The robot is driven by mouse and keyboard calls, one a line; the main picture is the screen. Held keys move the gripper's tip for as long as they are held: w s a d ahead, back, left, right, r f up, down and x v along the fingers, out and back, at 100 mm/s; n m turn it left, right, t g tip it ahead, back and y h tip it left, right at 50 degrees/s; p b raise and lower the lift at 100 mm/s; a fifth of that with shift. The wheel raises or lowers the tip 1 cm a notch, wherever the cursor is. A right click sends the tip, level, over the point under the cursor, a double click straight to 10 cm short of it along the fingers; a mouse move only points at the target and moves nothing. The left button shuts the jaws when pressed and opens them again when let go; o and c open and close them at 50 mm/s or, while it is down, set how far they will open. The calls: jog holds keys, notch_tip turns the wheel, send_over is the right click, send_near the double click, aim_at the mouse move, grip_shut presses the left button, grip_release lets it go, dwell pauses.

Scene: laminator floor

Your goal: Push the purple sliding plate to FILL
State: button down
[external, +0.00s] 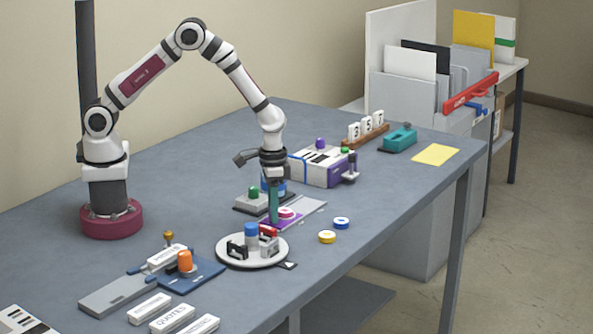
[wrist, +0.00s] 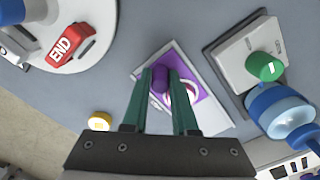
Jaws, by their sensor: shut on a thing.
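The purple sliding plate (external: 268,223) lies on a pale grey track (external: 311,206) near the middle of the table; it also shows in the wrist view (wrist: 206,84). A purple knob (wrist: 160,78) stands on the plate, beside a pink and white round mark (wrist: 190,88). My gripper (external: 273,218) points down over the plate. Its green fingers (wrist: 161,84) are shut on the knob in the wrist view. The fingers hide part of the plate, and I cannot read any FILL label.
A white round turntable (external: 252,262) with a red END block (wrist: 69,46) stands close by.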

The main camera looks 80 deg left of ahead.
aim_at(285, 210)
dwell(0.8)
jog(key=w+a, duration=0.3)
jog(key=shift+w+a, duration=0.2)
jog(key=c, duration=0.7)
grip_release()
notch_tip(285, 210, up, 16)
jog(key=shift+r, duration=0.2)
notch_tip(285, 210, down, 15)
jog(key=shift+r, duration=0.1)
